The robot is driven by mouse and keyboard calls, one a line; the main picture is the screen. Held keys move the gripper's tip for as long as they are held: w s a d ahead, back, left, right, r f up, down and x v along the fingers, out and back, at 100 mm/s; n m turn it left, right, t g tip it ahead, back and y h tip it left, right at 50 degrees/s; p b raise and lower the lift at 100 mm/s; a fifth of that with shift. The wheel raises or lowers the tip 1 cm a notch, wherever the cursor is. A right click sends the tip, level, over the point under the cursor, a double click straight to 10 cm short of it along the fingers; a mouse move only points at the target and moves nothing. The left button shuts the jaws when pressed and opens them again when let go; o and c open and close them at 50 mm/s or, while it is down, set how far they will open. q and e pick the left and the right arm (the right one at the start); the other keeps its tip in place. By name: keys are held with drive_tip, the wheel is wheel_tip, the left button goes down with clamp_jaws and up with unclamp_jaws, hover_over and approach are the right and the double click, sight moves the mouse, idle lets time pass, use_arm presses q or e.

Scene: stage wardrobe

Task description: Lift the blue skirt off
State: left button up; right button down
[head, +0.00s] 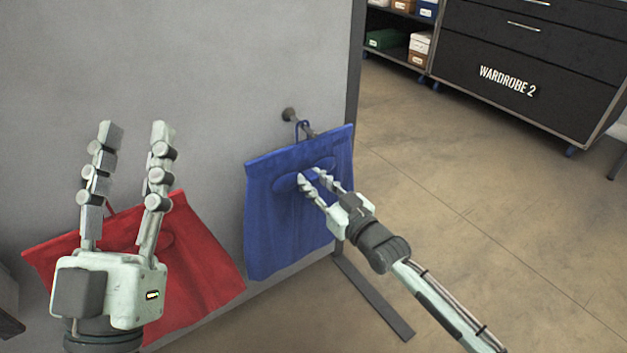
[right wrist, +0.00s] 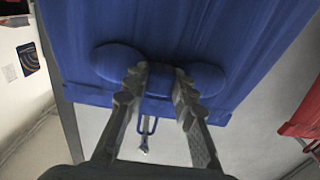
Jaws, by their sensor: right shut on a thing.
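The blue skirt (head: 275,232) hangs against the grey panel by a blue loop (head: 301,128) at a peg (head: 289,115). In the right wrist view the blue skirt (right wrist: 200,35) fills the upper middle, with a rounded grip piece on it and the loop (right wrist: 147,125) below. My right gripper (head: 312,177) is shut on the blue skirt at this grip piece; its fingers (right wrist: 160,80) lie on either side of the middle part. My left gripper (head: 137,132) is open and empty, fingers up, in front of a red skirt (head: 200,255).
The red skirt hangs on the same panel (head: 200,70), left of the blue one. A flat dark foot (head: 375,295) of the panel lies on the floor. A black cabinet marked WARDROBE 2 (head: 530,60) and a shelf with boxes (head: 385,39) stand behind. The floor (head: 470,200) at right is clear.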

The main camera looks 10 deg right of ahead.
drive_tip(key=shift+r+p, duration=0.6)
drive_tip(key=shift+p, duration=0.05)
drive_tip(key=p+v, duration=0.4)
drive_tip(key=v, duration=0.5)
drive_tip(key=shift+p, duration=0.4)
idle(0.5)
drive_tip(key=p+v, duration=0.6)
drive_tip(key=v, duration=1)
idle(0.4)
